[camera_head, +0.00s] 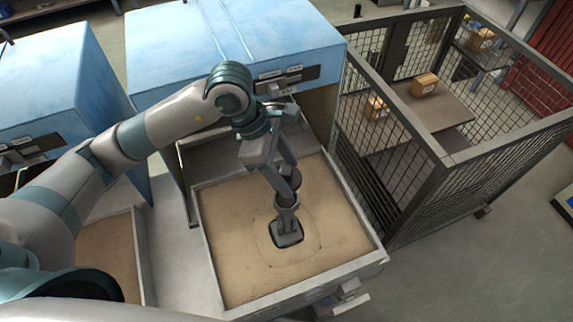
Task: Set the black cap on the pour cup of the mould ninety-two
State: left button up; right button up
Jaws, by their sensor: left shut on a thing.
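My left gripper (287,228) reaches down over the sand-filled mould box (212,248) in the middle of the view. Its fingers are shut on the black cap (299,240), a small dark piece whose edge shows around the fingertips. The cap is over the middle of the sand, inside a faint round outline. The pour cup is hidden beneath the cap and fingers. I cannot tell whether the cap touches it or is a little above. No number can be read on the mould. My right gripper is out of view.
Blue-topped cabinets (225,40) stand behind the mould box. Another sand-filled box (108,255) lies to the left, partly behind my arm. A mesh fence (400,170) stands close on the right, around a table with cartons (424,84).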

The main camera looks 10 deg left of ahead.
pick_arm(q)
jog(key=shift+w+f, duration=0.1)
jog(key=shift+f, duration=0.15)
jog(key=shift+f+b, duration=1)
jog(key=shift+f, duration=1.25)
jog(key=shift+f+b, duration=1.3)
jog(key=shift+b, duration=0.1)
jog(key=shift+b, duration=0.45)
jog(key=o, duration=1.1)
jog(key=shift+o, duration=0.2)
